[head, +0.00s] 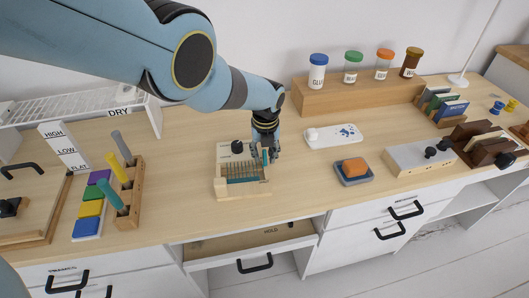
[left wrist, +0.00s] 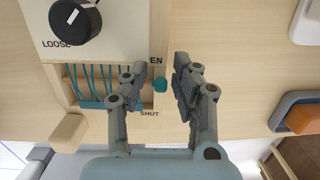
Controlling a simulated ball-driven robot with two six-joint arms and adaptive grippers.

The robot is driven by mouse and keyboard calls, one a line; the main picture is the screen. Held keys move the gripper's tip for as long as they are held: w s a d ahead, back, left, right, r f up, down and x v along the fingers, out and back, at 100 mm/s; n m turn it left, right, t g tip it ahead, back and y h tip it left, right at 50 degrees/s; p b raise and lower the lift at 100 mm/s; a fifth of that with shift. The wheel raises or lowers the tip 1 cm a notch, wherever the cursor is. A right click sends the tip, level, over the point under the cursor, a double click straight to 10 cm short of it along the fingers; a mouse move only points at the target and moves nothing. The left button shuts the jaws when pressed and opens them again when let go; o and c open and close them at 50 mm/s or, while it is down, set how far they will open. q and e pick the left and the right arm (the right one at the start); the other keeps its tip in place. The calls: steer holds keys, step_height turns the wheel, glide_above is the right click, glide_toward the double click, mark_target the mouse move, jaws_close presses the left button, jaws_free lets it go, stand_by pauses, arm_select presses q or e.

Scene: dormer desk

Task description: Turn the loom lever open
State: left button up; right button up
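The small wooden loom (head: 243,191) stands on the desk, with teal threads and a black knob (left wrist: 76,18) on its white panel. In the left wrist view its side carries the words OPEN and SHUT. The teal lever tip (left wrist: 160,85) shows between these two words, beyond the loom's right edge. My left gripper (head: 265,154) is over the loom's right side. The left finger hides part of the loom and the word OPEN. My right gripper is out of view.
An open drawer (head: 206,256) juts out below the loom. A tray with an orange block (head: 354,166) and a white tray (head: 333,141) lie to the right. A wooden rack with coloured pegs (head: 128,222) stands to the left. Jars line a wooden riser (head: 352,96) behind.

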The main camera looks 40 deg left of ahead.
arm_select(q)
steer(key=shift+o, duration=0.3)
steer(key=shift+w+r, duration=0.1)
steer(key=shift+r, duration=0.1)
steer(key=shift+r, duration=0.45)
steer(key=shift+s+d+r, duration=0.1)
steer(key=shift+s+r, duration=0.05)
steer(key=shift+r, duration=0.9)
steer(key=shift+s+d+r, duration=0.1)
steer(key=shift+d+r, duration=0.05)
steer(key=shift+r, duration=0.85)
steer(key=shift+s+d+r, duration=0.1)
steer(key=shift+s+r, duration=0.05)
steer(key=shift+r, duration=0.9)
